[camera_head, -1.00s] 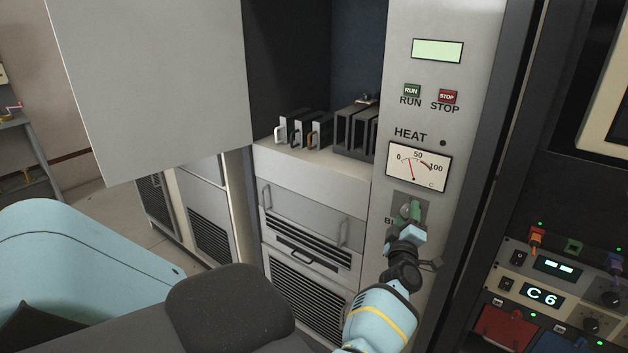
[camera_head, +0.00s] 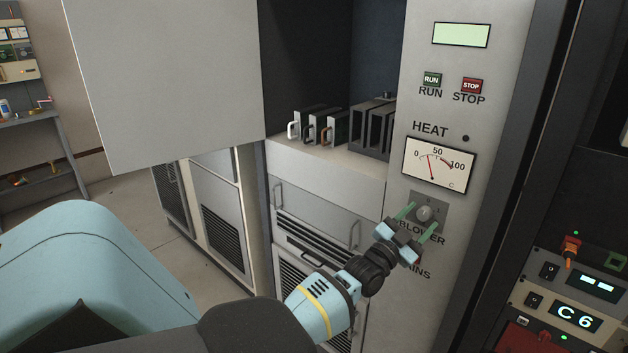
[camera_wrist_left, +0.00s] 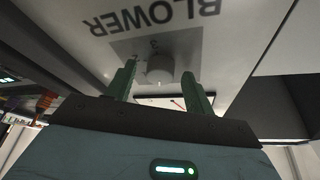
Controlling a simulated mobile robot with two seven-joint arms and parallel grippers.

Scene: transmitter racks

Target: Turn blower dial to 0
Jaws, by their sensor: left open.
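The blower dial (camera_head: 425,213) is a round grey knob on a darker square plate on the grey front panel, above the word BLOWER. In the left wrist view the dial (camera_wrist_left: 160,70) shows upside down with a 3 beside it. Its exact setting is too small to read. My left gripper (camera_head: 420,221) is open, with its green fingertips apart on either side of the dial. In the wrist view the fingers (camera_wrist_left: 163,80) flank the knob with gaps and do not visibly grip it. My right gripper is not in view.
A large open door panel (camera_head: 165,80) hangs at the left. A shelf with several handled modules (camera_head: 320,125) lies left of the panel.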

